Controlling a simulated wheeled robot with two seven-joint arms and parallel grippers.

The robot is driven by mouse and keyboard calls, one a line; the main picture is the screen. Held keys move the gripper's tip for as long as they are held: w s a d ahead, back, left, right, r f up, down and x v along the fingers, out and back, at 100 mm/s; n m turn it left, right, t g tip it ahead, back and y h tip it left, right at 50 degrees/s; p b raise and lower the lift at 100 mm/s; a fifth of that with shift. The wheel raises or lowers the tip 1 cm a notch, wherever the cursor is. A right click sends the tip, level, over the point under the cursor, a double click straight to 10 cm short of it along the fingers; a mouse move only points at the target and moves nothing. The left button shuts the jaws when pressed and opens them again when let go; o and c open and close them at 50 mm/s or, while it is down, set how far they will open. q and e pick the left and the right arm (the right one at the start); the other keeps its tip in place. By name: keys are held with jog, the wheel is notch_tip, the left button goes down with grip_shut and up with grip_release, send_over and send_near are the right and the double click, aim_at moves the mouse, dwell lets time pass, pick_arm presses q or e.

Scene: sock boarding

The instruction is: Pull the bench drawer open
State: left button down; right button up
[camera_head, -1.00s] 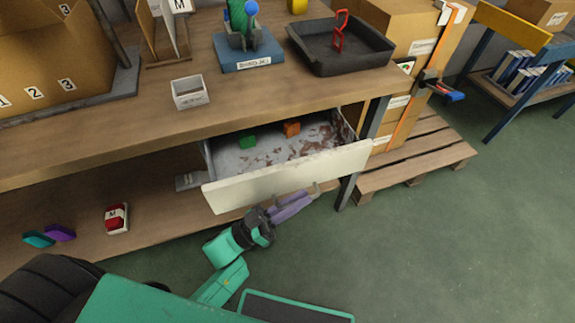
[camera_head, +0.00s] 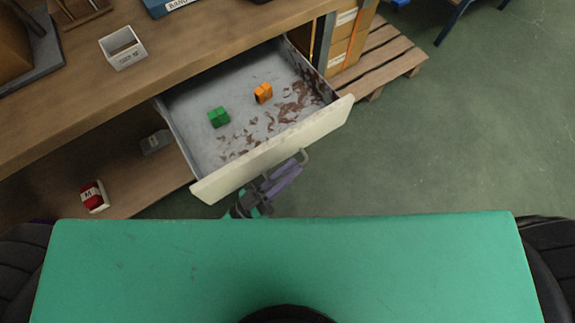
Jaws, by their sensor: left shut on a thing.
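The bench drawer (camera_head: 272,158) stands well out from under the wooden bench top, with its cream front panel facing the floor area. Its grey inside, with brown worn patches, holds a green block (camera_head: 219,117) and an orange block (camera_head: 263,93). My left gripper (camera_head: 292,168) is at the front panel, shut on the drawer handle (camera_head: 302,157). Its purple-grey fingers cover part of the handle. Most of the left arm is hidden behind my green body. My right gripper is not in view.
The bench top (camera_head: 190,55) carries a small white box (camera_head: 122,47). On the lower shelf are a red and white object (camera_head: 94,196) and a grey object (camera_head: 156,142). A wooden pallet (camera_head: 378,58) with cartons stands behind the drawer's right side.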

pick_arm(q)
jog(key=c, duration=1.2)
grip_release()
jog(key=shift+f, duration=0.1)
jog(key=shift+a, duration=0.1)
jog(key=b+v, duration=0.2)
jog(key=v, duration=1.2)
jog(key=shift+s+a+f, duration=0.1)
jog(key=shift+s+a, duration=0.05)
